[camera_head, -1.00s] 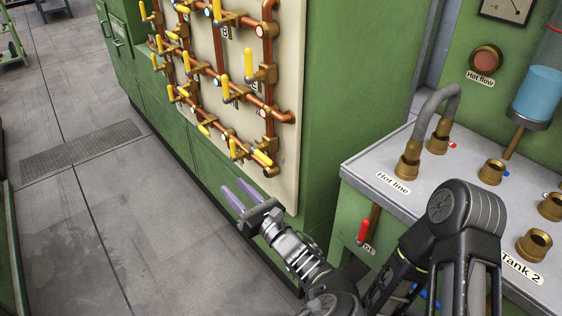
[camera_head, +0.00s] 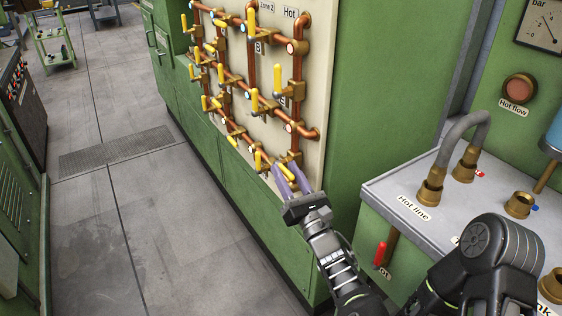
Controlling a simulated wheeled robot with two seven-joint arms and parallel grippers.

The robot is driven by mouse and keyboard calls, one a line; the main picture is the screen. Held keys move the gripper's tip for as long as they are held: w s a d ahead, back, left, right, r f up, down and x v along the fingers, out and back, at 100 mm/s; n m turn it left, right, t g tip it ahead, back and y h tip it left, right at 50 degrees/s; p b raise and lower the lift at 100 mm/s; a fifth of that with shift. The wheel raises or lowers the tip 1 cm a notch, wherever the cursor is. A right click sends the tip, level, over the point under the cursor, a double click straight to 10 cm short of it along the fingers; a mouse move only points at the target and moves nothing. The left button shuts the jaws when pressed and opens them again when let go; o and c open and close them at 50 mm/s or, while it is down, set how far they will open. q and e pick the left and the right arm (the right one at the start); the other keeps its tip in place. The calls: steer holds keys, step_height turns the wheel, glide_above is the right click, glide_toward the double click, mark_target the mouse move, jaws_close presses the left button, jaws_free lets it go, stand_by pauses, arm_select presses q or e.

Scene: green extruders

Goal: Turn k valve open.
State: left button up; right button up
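Several valves with yellow handles sit on copper pipes on a beige panel (camera_head: 320,110) in the head view. I cannot read a "k" label, so I cannot tell which one is the k valve. My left gripper (camera_head: 286,170) has two purple fingers spread apart. They reach up to the lowest right valve; I cannot tell whether they touch its handle. My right gripper is not in view.
At the right is a grey-topped green bench with a hot line hose (camera_head: 462,125), brass fittings (camera_head: 520,204) and a red-handled valve (camera_head: 380,254). A gauge (camera_head: 540,33) hangs above. The floor at the left is clear, with a grate (camera_head: 115,150).

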mark_target(283, 166)
arm_select(q)
steer(key=shift+x, duration=1.8)
steer(key=shift+c, duration=0.3)
jaws_close()
